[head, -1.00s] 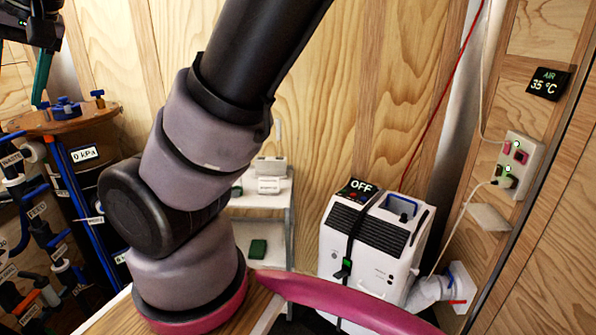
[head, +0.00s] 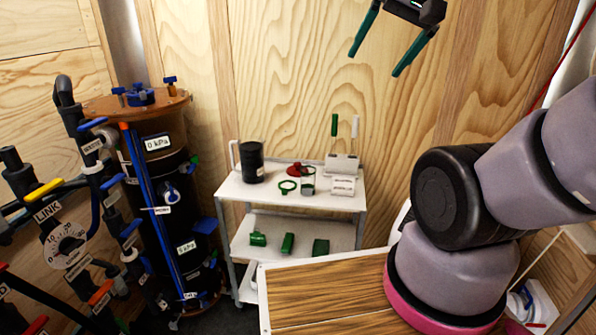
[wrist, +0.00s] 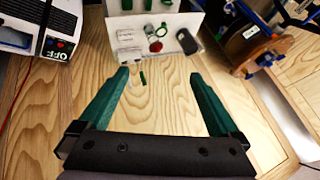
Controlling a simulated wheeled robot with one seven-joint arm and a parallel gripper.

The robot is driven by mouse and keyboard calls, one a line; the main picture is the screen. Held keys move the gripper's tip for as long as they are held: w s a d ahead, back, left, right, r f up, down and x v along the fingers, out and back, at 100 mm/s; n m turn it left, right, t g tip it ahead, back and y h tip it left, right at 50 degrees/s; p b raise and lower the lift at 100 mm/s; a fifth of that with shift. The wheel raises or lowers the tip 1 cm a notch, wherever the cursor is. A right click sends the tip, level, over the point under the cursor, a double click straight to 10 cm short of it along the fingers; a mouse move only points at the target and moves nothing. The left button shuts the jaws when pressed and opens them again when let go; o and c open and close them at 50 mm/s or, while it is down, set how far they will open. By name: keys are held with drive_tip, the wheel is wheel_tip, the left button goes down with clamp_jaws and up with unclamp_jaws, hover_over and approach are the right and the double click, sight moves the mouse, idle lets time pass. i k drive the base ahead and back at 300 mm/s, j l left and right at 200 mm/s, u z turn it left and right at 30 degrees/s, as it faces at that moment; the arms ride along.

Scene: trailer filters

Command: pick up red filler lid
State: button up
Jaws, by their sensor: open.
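The red filler lid (head: 295,169) looks like a small red piece on the top shelf of the white cart (head: 230,188), behind a green ring (head: 288,187). A small clear cup in front of it partly hides it. In the wrist view the red lid (wrist: 156,46) is a small spot on the cart, beyond my fingertips. My gripper (head: 374,63) is open and empty, high above and to the right of the cart, well apart from the lid. Its green fingers are spread wide in the wrist view (wrist: 159,76).
A black canister (head: 252,161) stands at the cart's left, and a white box (head: 342,181) at its right. Green pieces (head: 288,243) lie on the lower shelf. A black column (head: 165,200) with pipes stands left of the cart. A wooden top (head: 325,290) lies in front.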

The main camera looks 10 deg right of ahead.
sight(294, 170)
drive_tip(key=u, duration=2.85)
drive_tip(key=z, duration=2.85)
drive_tip(key=i+j+z, duration=0.15)
drive_tip(key=i+j, duration=0.15)
drive_tip(key=i+j+z, duration=0.35)
drive_tip(key=i+j, duration=0.15)
drive_tip(key=j, duration=0.25)
drive_tip(key=i+j+z, duration=0.15)
drive_tip(key=j, duration=0.25)
drive_tip(key=i, duration=0.1)
